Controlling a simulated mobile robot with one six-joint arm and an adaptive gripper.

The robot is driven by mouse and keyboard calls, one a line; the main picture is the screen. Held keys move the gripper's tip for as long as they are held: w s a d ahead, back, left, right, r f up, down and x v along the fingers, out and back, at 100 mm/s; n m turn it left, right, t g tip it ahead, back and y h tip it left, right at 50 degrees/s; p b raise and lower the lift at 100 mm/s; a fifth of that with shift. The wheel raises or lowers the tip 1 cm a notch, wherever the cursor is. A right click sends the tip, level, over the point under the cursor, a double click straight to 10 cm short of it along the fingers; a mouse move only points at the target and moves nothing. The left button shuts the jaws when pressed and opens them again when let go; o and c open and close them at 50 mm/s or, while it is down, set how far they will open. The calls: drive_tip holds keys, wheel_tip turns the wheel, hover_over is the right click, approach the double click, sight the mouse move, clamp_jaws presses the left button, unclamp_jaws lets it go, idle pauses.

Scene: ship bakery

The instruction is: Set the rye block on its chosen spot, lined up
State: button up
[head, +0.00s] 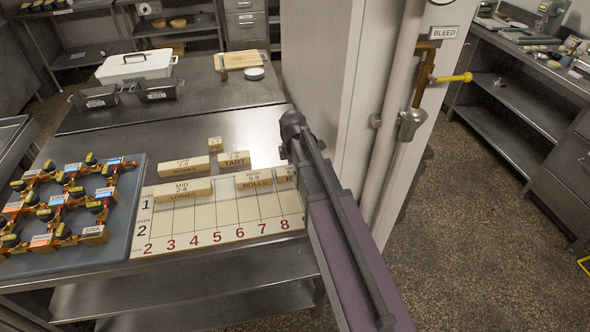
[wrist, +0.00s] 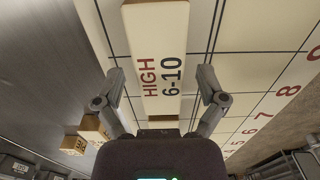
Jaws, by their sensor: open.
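A long cream block marked HIGH 6-10 (wrist: 160,62) lies on the white gridded board in the wrist view. It is likely the rye block, but its product name is not readable there. My gripper (wrist: 161,78) is open, with one finger on each side of this block; I cannot tell whether they touch it. In the head view, a block end with a letter R (head: 285,174) shows beside my arm, mostly hidden. My gripper's fingers are hidden behind my arm there.
The ROLLS block (head: 254,182) sits just left of the R block. The LOAVES block (head: 183,191) is farther left. The TART block (head: 234,160) and SCONES block (head: 183,168) stand behind. A tray of brass valves (head: 137,205) is at left. A pale column (head: 330,90) rises right of the table.

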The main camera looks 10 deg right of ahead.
wheel_tip(320, 180, up, 11)
drive_tip(key=p, duration=1)
drive_tip(key=shift+r+p, duration=0.15)
drive_tip(key=shift+p, duration=0.25)
idle(0.4)
drive_tip(key=s+m, duration=1.6)
drive_tip(key=m, duration=0.2)
drive_tip(key=shift+d, duration=0.35)
